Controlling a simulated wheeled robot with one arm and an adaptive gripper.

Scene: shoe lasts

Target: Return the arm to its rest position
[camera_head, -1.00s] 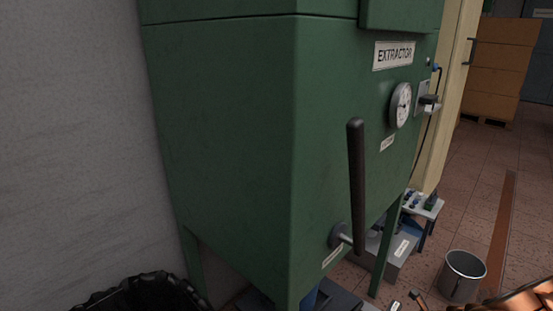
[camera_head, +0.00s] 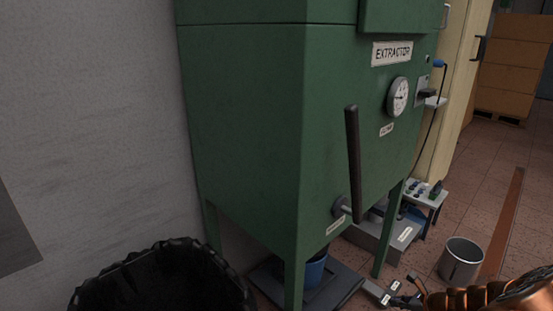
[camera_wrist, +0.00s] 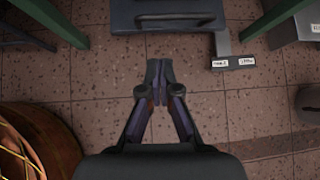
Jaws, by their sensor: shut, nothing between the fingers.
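My gripper (camera_wrist: 159,72) is in the middle of the wrist view, with its fingertips together and nothing between them. It is above the tiled floor and points toward a grey flat thing with a handle (camera_wrist: 168,20). In the head view, part of my copper-coloured arm shows at the bottom right corner, and the gripper's fingers are too small there to make out clearly.
A green extractor cabinet (camera_head: 250,130) with a dark lever (camera_head: 353,160) stands on legs ahead. A black-lined bin (camera_head: 165,285) is at the lower left. A metal bucket (camera_head: 461,260) stands on the floor at right. A round wooden container (camera_wrist: 40,145) is left of the gripper.

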